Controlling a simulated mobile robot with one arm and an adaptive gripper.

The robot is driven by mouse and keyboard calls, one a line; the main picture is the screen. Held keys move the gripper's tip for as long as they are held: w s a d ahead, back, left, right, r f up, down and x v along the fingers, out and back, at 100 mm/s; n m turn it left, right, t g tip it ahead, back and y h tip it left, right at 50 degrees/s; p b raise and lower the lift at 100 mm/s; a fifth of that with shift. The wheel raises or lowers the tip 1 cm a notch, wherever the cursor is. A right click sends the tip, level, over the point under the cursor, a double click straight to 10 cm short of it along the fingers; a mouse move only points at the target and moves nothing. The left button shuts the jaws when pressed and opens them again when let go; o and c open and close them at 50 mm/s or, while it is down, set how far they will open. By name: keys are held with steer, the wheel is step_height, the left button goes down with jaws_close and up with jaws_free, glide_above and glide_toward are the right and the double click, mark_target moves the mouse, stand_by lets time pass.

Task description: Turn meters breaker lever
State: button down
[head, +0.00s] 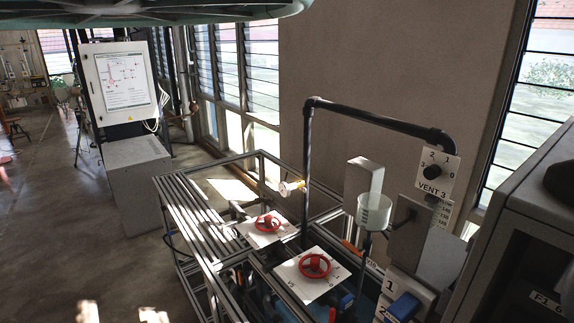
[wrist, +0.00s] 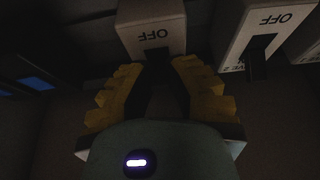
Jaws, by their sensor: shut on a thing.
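In the dim wrist view, a pale breaker box (wrist: 152,14) with an upside-down OFF label stands at the top middle. Its dark lever (wrist: 157,53) sticks out below the label, between my fingertips. My gripper (wrist: 157,70) has yellow ridged fingers on both sides of the lever and is shut on it. The lever's lower part blends into the dark between the fingers. No name label is readable on this box. My gripper does not show in the head view, and I cannot make out the breaker there.
A second OFF breaker (wrist: 262,25) with a black lever (wrist: 258,60) sits close on the right in the wrist view. In the head view, a framed rig with red handwheels (head: 314,266) and a dark cabinet (head: 530,210) fill the right. Open floor (head: 95,235) lies left.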

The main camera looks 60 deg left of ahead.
step_height(320, 180, up, 2)
steer(key=g+p, duration=0.2)
steer(key=p, duration=0.2)
steer(key=g+p, duration=0.2)
steer(key=p, duration=0.2)
steer(key=shift+w+r+p, duration=0.1)
steer(key=shift+r+p, duration=0.1)
steer(key=shift+p, duration=0.15)
steer(key=g+p, duration=0.1)
steer(key=p, duration=0.2)
steer(key=shift+w+a+g+p, duration=0.1)
steer(key=shift+g+p, duration=0.2)
steer(key=shift+g, duration=0.1)
steer(key=shift+g+p, duration=0.5)
steer(key=shift+p, duration=0.4)
steer(key=shift+f, duration=0.2)
steer(key=c, duration=0.9)
jaws_free()
steer(key=shift+f, duration=0.1)
